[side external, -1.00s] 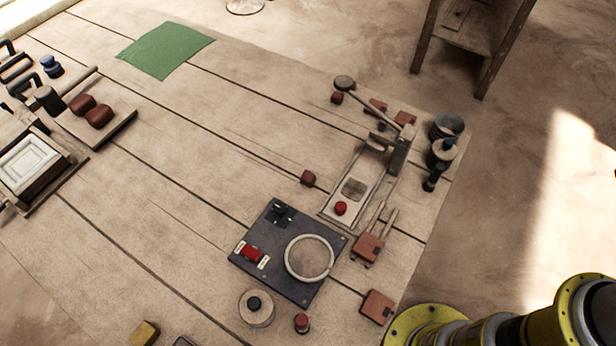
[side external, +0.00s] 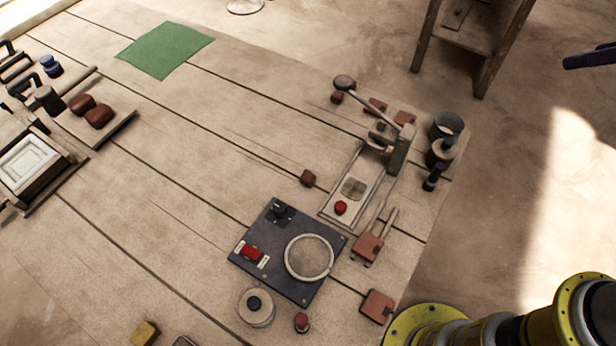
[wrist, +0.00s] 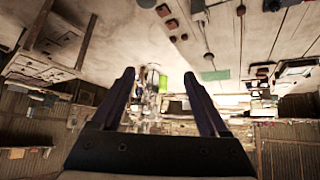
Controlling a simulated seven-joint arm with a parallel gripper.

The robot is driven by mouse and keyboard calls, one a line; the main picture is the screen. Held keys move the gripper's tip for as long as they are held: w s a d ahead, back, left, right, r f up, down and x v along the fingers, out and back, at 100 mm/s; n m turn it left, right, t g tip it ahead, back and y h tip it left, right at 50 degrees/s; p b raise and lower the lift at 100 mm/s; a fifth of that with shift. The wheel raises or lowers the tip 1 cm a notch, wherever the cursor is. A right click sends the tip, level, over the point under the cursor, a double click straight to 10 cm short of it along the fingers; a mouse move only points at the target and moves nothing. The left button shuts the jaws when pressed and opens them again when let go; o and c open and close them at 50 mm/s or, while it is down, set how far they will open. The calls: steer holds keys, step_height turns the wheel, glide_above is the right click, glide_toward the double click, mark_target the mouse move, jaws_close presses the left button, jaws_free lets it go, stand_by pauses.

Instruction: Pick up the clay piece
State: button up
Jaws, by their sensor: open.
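Several reddish-brown clay pieces are on the table, and I cannot tell which one is meant. In the side view one small clay piece (side external: 308,177) sits alone on the planks left of the lever press (side external: 372,165). Another small piece (side external: 337,97) lies under the lever's end, and two larger rounded lumps (side external: 90,109) sit on a board at the left. My gripper (wrist: 158,75) is open and empty in the wrist view, tilted toward the room. A dark blue finger-like part of it (side external: 590,59) shows at the side view's right edge, far from the clay.
A dark control panel (side external: 275,275) with a round pale disc and red switch stands in front of the press. Dark pots (side external: 447,127) stand at the table's right edge. A green sheet (side external: 165,49) lies at the back. The middle planks are clear.

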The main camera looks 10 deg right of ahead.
steer(key=w+a+f+n+y, duration=0.1)
steer(key=w+a+f+n, duration=0.15)
steer(key=w+a, duration=0.8)
steer(key=n+g+y, duration=0.1)
steer(key=n+g, duration=0.3)
steer(key=g, duration=0.1)
glide_above(307, 178)
steer(key=s+d, duration=0.2)
step_height(307, 178, down, 34)
steer(key=shift+s+d+f, duration=0.1)
steer(key=shift+s+f, duration=0.05)
steer(key=shift+x, duration=2.55)
jaws_close()
